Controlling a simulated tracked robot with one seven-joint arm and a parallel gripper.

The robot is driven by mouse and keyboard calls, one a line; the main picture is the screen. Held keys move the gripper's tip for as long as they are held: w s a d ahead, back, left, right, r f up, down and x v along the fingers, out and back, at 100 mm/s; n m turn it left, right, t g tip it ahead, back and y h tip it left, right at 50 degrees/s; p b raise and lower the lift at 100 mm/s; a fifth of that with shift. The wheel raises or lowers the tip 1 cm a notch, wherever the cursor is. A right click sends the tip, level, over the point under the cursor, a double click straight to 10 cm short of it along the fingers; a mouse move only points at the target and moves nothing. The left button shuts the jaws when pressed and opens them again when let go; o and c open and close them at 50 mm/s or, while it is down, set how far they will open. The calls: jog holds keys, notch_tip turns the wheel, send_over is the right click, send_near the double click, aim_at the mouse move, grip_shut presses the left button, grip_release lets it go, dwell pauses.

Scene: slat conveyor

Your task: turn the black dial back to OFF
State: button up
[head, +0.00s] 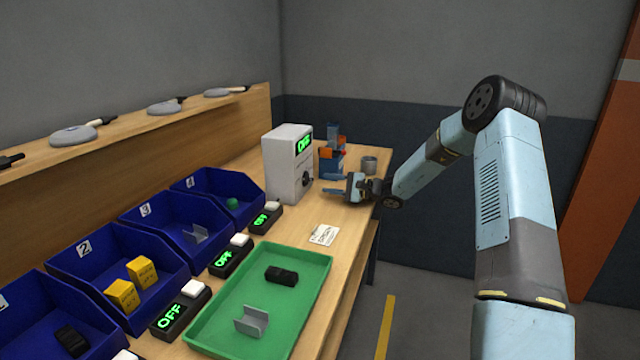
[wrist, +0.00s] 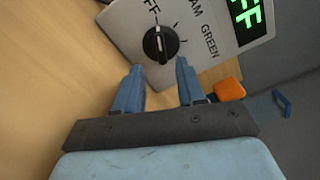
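The black dial (head: 307,180) is on the front of a light grey box (head: 287,172). In the wrist view the dial (wrist: 160,45) is just beyond the fingertips, near the middle. Its white mark points up the picture, roughly at the label ending in "FF". The box's green display (wrist: 247,17) shows letters ending in "FF"; in the head view the display (head: 304,144) appears to read OFF. My gripper (head: 329,184) is open and faces the dial. In the wrist view its two blue fingertips (wrist: 158,66) are apart, with nothing between them and a gap to the dial.
A white card (head: 324,235) and a green tray (head: 214,305) lie nearer. Blue bins (head: 160,222) line the left, with small OFF displays in front.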

jog(key=v, duration=0.8)
jog(key=shift+s+d, duration=0.1)
jog(key=shift+d, duration=0.05)
jog(key=s+a+r+n+g+h, duration=0.35)
jog(key=s+r, duration=0.25)
jog(key=s, duration=0.5)
jog(key=s+a+r+n+g+h, duration=0.2)
jog(key=s+r+n+g+h, duration=0.15)
jog(key=s+r, duration=0.5)
jog(key=s+d+r+t+h, duration=0.2)
jog(key=s+d+h, duration=0.1)
jog(key=s, duration=0.6)
jog(key=s+d+r+n+t+h, duration=0.1)
jog(key=s+d, duration=0.4)
jog(key=s, duration=0.5)
jog(key=s+d+r+t+h, duration=0.2)
jog(key=s+d+r+h, duration=0.2)
jog(key=s, duration=0.6)
jog(key=shift+n+t+h, duration=0.4)
jog(key=shift+h, duration=0.4)
jog(key=shift+s, duration=0.15)
